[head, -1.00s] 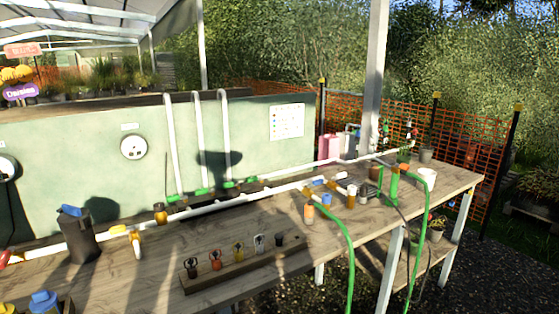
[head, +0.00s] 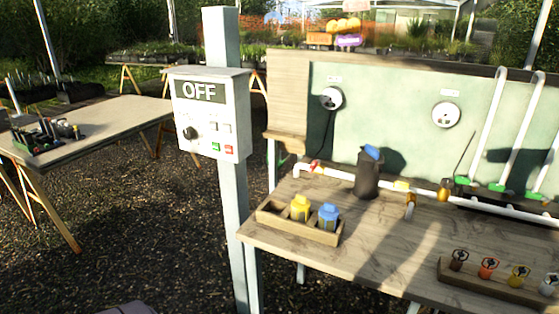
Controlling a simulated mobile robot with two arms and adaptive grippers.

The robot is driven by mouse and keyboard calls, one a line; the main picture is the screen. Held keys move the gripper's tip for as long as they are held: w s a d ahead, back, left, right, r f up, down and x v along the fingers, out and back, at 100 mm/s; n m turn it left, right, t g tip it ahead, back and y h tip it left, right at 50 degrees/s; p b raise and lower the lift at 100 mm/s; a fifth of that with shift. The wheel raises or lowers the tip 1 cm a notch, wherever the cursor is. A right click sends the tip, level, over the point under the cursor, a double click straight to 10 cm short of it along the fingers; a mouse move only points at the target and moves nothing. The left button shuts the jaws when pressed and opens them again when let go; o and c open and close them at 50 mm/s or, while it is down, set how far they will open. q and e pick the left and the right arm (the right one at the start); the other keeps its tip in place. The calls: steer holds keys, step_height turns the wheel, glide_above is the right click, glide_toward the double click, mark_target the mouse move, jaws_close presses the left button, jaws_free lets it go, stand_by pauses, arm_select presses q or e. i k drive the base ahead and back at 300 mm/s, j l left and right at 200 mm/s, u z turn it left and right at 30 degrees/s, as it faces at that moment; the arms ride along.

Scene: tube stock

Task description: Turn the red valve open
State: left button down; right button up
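A small red valve handle (head: 315,166) sits on the left end of the white pipe (head: 345,175), at the back left of the wooden workbench (head: 385,240). It is small in the head view, and I cannot tell whether the valve is open or shut. Neither of my grippers is in view.
A dark canister (head: 367,178) with a blue top stands beside the pipe. A wooden box (head: 318,233) holds a yellow and a blue bottle. A control box (head: 209,112) reading OFF hangs on a post left of the bench. Gravel (head: 150,235) lies open between the tables.

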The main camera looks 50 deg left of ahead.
mark_target(313, 166)
steer(key=j+u, duration=0.1)
steer(key=u, duration=0.7)
steer(key=i+j+u, duration=0.1)
steer(key=u, duration=0.3)
